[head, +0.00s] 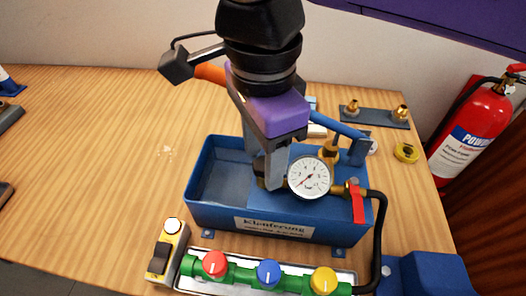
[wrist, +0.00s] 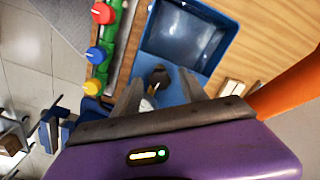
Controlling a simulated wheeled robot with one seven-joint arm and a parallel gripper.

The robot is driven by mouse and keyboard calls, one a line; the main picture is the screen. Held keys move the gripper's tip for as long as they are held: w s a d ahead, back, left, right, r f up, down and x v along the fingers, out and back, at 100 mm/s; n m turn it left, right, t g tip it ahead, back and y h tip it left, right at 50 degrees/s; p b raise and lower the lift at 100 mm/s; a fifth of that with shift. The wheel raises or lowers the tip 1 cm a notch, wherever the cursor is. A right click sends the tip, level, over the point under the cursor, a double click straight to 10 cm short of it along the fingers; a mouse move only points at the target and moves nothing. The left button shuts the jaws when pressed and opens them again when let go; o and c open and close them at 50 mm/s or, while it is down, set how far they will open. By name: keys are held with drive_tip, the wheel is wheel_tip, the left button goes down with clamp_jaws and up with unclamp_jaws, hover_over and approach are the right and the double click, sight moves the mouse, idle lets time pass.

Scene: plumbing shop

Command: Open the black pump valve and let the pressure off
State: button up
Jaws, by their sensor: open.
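The blue test pump (head: 210,205) stands on the wooden bench, with an open water tank and a round white gauge (head: 310,177). The gauge's red needle points to the lower left. The black pump valve (wrist: 158,74) shows as a dark knob between my fingers in the wrist view. In the head view it is mostly hidden behind my finger, left of the gauge. My gripper (head: 267,172) is open and points down over the pump, one finger on each side of the knob. It also shows in the wrist view (wrist: 160,86). I cannot tell whether the fingers touch the knob.
A red lever (head: 357,203) and a black hose (head: 381,240) are right of the gauge. A green manifold (head: 240,274) with red, blue and yellow knobs lies in front. A fire extinguisher (head: 474,125) stands at right. The bench's left is mostly clear.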

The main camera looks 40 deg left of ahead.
sight(263, 163)
wheel_tip(263, 163, up, 8)
drive_tip(key=shift+f, duration=0.1)
idle(0.4)
idle(0.5)
